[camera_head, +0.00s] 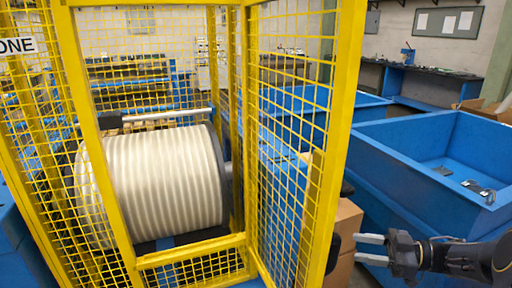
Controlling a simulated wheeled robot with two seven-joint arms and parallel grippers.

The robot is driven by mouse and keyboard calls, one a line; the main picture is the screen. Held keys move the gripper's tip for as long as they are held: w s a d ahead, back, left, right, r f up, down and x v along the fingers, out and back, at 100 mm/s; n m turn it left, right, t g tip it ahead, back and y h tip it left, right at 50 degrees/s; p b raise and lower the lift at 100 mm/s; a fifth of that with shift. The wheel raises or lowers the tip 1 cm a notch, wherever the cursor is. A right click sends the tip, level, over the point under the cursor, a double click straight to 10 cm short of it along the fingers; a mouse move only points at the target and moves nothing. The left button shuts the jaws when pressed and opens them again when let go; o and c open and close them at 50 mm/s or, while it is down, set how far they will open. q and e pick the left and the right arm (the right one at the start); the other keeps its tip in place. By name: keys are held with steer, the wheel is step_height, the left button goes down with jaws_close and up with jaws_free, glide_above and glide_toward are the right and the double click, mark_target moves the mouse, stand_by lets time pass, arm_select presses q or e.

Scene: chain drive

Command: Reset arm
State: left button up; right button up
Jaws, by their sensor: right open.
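My right arm comes in at the lower right edge. My right gripper (370,249) is open and empty, its two pale fingers pointing left. It is just to the right of the yellow cage frame and in front of a cardboard box. A dark part shows at the left of the fingertips; I cannot tell whether they touch it. My left gripper is not in view.
A yellow mesh cage (345,100) encloses a large ribbed pale drum (155,185). A cardboard box (345,222) stands beside the cage. Large blue bins (400,150) fill the right side, one holding small dark items. A workbench (425,72) stands at the back wall.

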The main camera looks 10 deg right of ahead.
steer(key=w+d+r+m+t+h+p, duration=0.2)
steer(key=w+r+m+t+h, duration=0.5)
steer(key=r+t, duration=0.4)
steer(key=s+d+r+m+h, duration=0.35)
steer(key=m+h, duration=0.25)
steer(key=h, duration=0.4)
steer(key=s+a+f+m+g+y+p, duration=0.1)
steer(key=s+a+f+g, duration=0.3)
steer(key=s, duration=0.4)
steer(key=s+a+f+m+g+y+p, duration=0.1)
steer(key=s+a+f+g, duration=0.3)
steer(key=s+a, duration=0.3)
steer(key=s+a+f+g+y+p, duration=0.1)
steer(key=s+a, duration=0.4)
steer(key=s, duration=0.5)
step_height(320, 180, down, 3)
steer(key=g+y, duration=0.1)
steer(key=g, duration=0.1)
steer(key=shift+s+a+m+g, duration=0.25)
steer(key=shift+a+m+g, duration=0.1)
steer(key=shift+m+g, duration=0.05)
steer(key=shift+r, duration=0.1)
steer(key=shift+c, duration=1.1)
steer(key=shift+w, duration=0.15)
